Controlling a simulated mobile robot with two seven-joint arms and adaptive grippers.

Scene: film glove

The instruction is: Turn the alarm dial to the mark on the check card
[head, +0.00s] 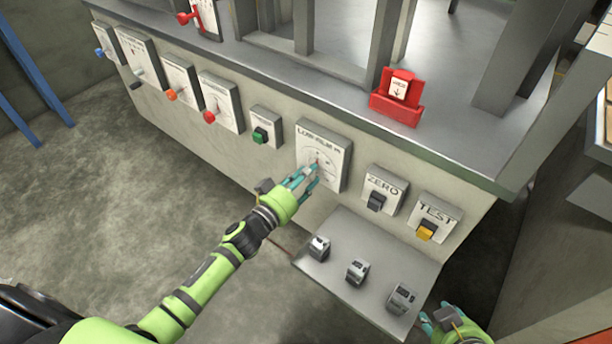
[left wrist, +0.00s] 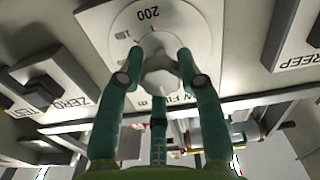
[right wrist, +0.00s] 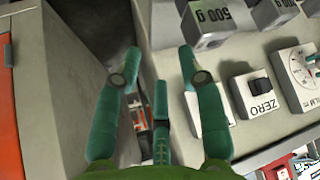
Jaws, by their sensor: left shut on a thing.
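The alarm dial (head: 334,151) is a white square plate on the grey front panel, lettered along its top, with a knob in its middle. In the left wrist view the dial (left wrist: 137,20) shows a round scale with "200" and a pale grey knob (left wrist: 160,75). My left gripper (head: 309,174) is shut on that knob, its teal fingers (left wrist: 161,58) on either side; they hide part of the scale. A white card with a down arrow (head: 399,88) stands in a red holder; its small print is unreadable. My right gripper (head: 440,322) is open and empty, low at the right.
A ZERO switch (head: 376,200) and a yellow TEST switch (head: 425,232) sit right of the dial, a green switch (head: 261,134) left. Several grey weights (head: 357,271) stand on a shelf (head: 335,285) below. Orange and red levers line the panel's left.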

